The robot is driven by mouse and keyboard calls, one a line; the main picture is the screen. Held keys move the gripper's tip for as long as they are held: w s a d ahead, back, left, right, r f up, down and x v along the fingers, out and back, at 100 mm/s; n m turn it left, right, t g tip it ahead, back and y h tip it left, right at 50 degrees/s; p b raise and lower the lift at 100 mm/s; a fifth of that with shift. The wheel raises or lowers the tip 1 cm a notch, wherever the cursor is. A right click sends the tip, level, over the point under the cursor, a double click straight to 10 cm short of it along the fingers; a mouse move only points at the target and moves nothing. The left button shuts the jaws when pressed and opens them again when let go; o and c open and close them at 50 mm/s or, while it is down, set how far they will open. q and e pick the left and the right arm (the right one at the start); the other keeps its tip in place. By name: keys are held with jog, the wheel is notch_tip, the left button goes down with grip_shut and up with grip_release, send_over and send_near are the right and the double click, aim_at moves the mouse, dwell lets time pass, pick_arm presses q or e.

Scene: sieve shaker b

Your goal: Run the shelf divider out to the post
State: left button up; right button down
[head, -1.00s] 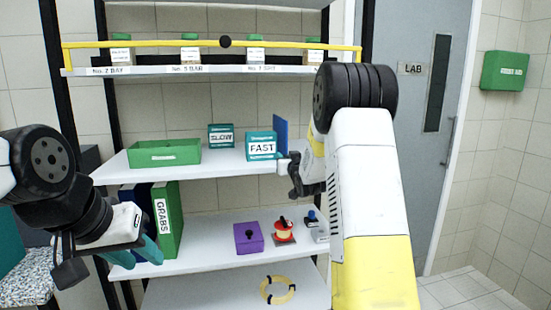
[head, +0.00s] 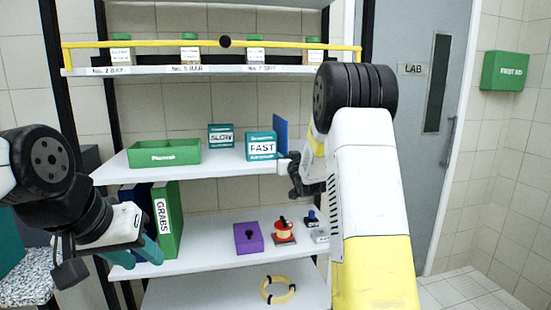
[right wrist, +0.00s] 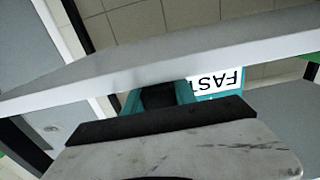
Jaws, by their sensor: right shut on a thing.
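The shelf divider, a blue upright plate (head: 280,133), stands on the white middle shelf (head: 220,165), just right of the teal FAST box (head: 261,146). My right gripper (head: 287,166) is at that shelf's front edge, at the divider's near end. Its fingertips are mostly hidden in the head view. In the right wrist view the gripper (right wrist: 158,95) is shut on a dark part, which I take to be the divider's front. The right post is largely behind my right arm. My left gripper (head: 134,254) is open and empty by the lower shelf.
A teal SLOW box (head: 221,135) and a green tray (head: 165,153) stand left on the middle shelf. Below are a green GRABS binder (head: 168,220), a purple box (head: 248,238) and a red-and-yellow spool (head: 284,231). A yellow bar (head: 150,43) crosses the top shelf.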

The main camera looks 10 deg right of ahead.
jog(key=d, duration=1.8)
jog(key=shift+w, duration=0.3)
jog(key=c, duration=1)
grip_release()
jog(key=s, duration=0.7)
jog(key=shift+s+d, duration=0.15)
jog(key=shift+s, duration=0.25)
